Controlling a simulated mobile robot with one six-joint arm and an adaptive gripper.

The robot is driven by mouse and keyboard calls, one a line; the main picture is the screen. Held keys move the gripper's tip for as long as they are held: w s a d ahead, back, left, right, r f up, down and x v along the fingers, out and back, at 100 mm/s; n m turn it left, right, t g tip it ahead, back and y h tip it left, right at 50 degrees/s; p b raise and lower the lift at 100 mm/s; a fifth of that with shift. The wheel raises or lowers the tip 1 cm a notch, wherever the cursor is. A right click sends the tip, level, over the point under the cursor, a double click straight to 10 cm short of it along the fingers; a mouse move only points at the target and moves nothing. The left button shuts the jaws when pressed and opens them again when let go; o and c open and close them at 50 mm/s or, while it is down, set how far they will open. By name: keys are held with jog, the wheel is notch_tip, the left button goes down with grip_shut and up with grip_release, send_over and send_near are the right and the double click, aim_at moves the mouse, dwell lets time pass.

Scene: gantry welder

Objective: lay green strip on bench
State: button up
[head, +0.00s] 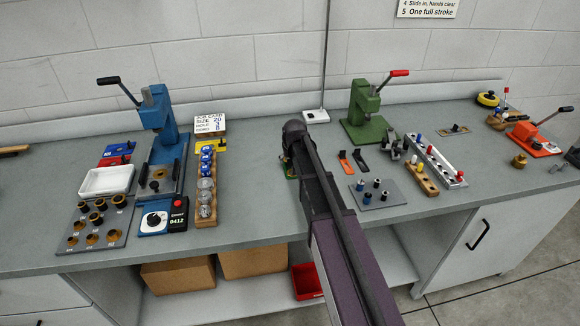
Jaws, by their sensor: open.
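My arm reaches up from the bottom of the head view to the middle of the bench (250,185). My gripper (287,165) is at its far end, low over the bench top and mostly hidden behind my own wrist. A small green patch (291,174) shows at the gripper's left side, close to the bench surface. It may be the green strip, but most of it is hidden, and I cannot tell whether it touches the bench or the fingers. The jaws are open.
A blue press (160,120) and a wooden rack of knobs (206,190) stand left. A green press (366,115), an orange strip (344,161), a black strip (361,160) and a grey plate with pegs (377,193) are right. Bare bench lies between rack and gripper.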

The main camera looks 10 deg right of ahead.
grip_shut()
dwell(0.3)
jog(key=shift+r, duration=0.15)
notch_tip(320, 180, up, 4)
jog(key=p, duration=0.4)
jog(key=shift+f, duration=0.2)
jog(key=s+d, duration=0.1)
jog(key=s, duration=0.4)
jog(key=s+d, duration=0.1)
jog(key=s, duration=0.4)
jog(key=s+d+r+p, duration=0.1)
jog(key=s+d, duration=0.1)
jog(key=s, duration=0.3)
jog(key=shift+s, duration=0.25)
